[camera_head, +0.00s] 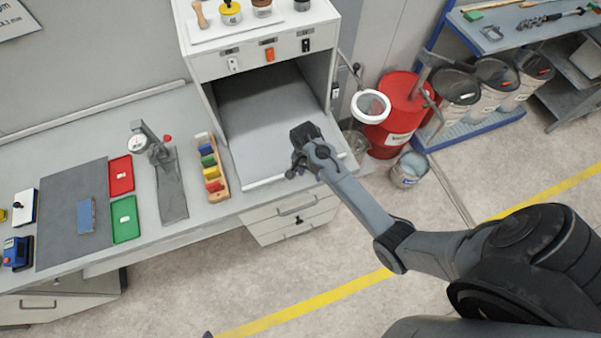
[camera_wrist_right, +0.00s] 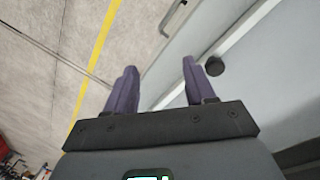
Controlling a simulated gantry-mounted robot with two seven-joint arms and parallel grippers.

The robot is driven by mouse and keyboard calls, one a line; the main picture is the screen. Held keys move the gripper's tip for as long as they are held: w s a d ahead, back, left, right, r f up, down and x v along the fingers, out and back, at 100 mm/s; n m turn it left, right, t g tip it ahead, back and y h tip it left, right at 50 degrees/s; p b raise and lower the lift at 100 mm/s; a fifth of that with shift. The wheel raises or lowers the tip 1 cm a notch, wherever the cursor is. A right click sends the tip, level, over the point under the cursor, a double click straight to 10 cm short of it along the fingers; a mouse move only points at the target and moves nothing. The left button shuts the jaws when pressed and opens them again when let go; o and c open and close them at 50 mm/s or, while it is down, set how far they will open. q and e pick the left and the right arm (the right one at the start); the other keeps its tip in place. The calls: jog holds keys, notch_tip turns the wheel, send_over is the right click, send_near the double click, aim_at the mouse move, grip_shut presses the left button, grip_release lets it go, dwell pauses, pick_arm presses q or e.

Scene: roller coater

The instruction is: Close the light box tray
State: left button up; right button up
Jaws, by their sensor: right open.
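The light box (camera_head: 212,66) is a white cabinet with an open front at the back of the bench. Its grey tray (camera_head: 258,125) is pulled out, with a pale front edge above the drawers. My right gripper (camera_head: 294,170) is near the tray's front edge, right of its middle. In the right wrist view my right gripper (camera_wrist_right: 158,78) has its two purple fingers apart with nothing between them. A round black knob (camera_wrist_right: 214,66) is beside the right finger; I cannot tell if they touch. A purple tip at the head view's bottom edge may be my left gripper (camera_head: 207,334).
A rack of coloured blocks (camera_head: 211,168) and a gauge stand (camera_head: 167,175) are left of the tray. A ring lamp (camera_head: 370,106), a red drum (camera_head: 398,118) and a bucket (camera_head: 408,170) are to the right. The floor in front is clear.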

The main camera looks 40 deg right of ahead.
jog(key=w+r+t, duration=0.2)
jog(key=w+r, duration=0.3)
jog(key=w, duration=0.2)
notch_tip(320, 180, down, 10)
jog(key=shift+w+f, duration=0.1)
jog(key=shift+w, duration=0.05)
jog(key=shift+c, duration=0.3)
grip_shut()
